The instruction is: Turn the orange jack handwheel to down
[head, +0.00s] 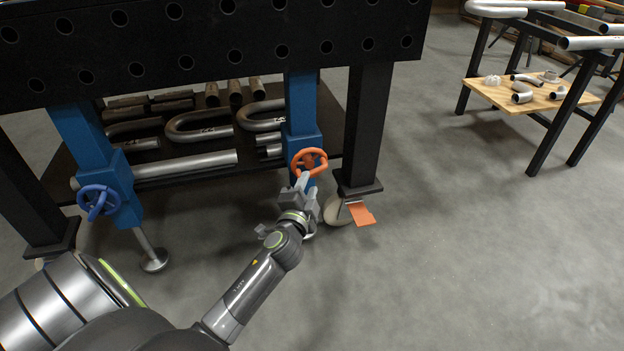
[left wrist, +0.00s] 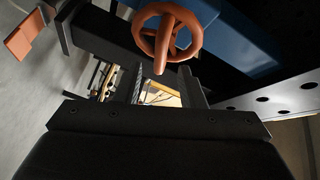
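The orange jack handwheel (head: 309,158) is on the right blue jack leg (head: 301,100) under the black table. In the left wrist view the handwheel (left wrist: 166,24) is just past the fingers, with its handle knob (left wrist: 159,62) pointing toward the camera. My left gripper (head: 303,180) is at the lower edge of the wheel. In the left wrist view its two fingers (left wrist: 163,80) stand apart on either side of the knob, with space beside it. The foot of this jack is mostly hidden behind my left arm. My right gripper is not in view.
A blue handwheel (head: 98,202) is on the left jack leg. A caster with an orange pedal (head: 362,214) stands just right of my gripper. Pipes and bent tubes (head: 200,127) lie on the lower shelf (head: 262,169).

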